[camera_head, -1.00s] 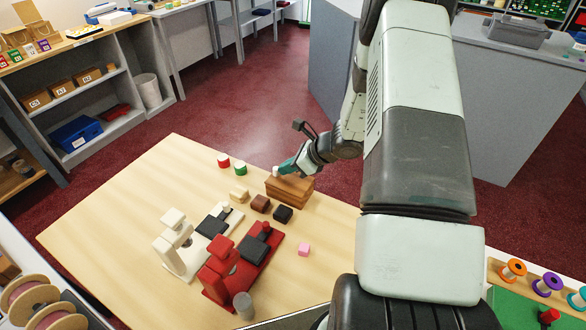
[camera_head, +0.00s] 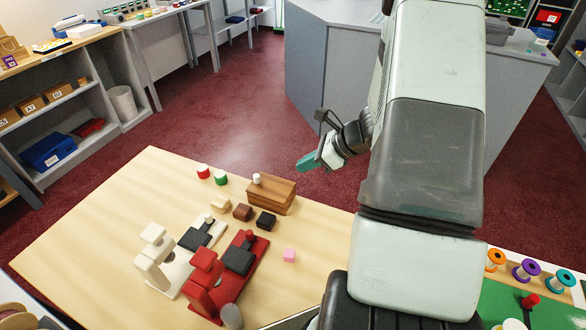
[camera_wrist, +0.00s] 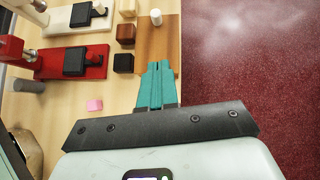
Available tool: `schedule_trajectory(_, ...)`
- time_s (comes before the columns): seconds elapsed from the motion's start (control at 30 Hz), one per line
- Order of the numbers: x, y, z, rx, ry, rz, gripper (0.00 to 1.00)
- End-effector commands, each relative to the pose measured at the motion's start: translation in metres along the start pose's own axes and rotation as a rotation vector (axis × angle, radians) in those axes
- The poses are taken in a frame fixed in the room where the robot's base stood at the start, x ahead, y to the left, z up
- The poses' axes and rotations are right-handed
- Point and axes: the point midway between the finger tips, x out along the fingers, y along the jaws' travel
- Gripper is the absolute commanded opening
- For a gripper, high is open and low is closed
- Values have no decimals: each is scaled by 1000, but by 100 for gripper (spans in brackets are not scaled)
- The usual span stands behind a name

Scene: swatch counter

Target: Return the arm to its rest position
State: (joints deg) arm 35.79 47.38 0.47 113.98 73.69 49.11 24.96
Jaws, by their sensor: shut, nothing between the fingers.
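My gripper (camera_head: 308,162) is shut and empty, its teal fingers raised in the air beyond the table's far edge in the head view. In the wrist view, the shut fingers (camera_wrist: 154,75) show in front of a brown wooden box (camera_head: 270,193), which also shows behind them (camera_wrist: 160,42). A small white piece (camera_head: 256,178) stands on top of the box. The rest of my arm fills the right middle of the head view.
The wooden table (camera_head: 110,225) holds a red press (camera_head: 205,275), a cream press (camera_head: 153,255), small blocks, a pink cube (camera_head: 289,255), and red (camera_head: 203,172) and green (camera_head: 220,178) pieces. A grey counter (camera_head: 330,80) stands beyond. Red floor (camera_head: 250,110) lies open between.

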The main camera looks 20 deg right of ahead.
Motion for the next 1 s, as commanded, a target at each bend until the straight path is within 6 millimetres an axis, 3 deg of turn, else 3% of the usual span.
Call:
schedule_trajectory(0.27,-10,2,6,-23,4,6,0)
schedule_trajectory(0.37,-17,9,32,-123,19,27,0)
schedule_trajectory(0.47,-32,26,75,-306,48,67,0)
schedule_trajectory(0.6,-58,67,137,-627,106,135,0)
schedule_trajectory(0.7,-78,100,172,-855,152,178,0)
schedule_trajectory(0.83,-105,146,206,-1147,215,220,0)
schedule_trajectory(1.0,-142,203,232,-1521,310,254,0)
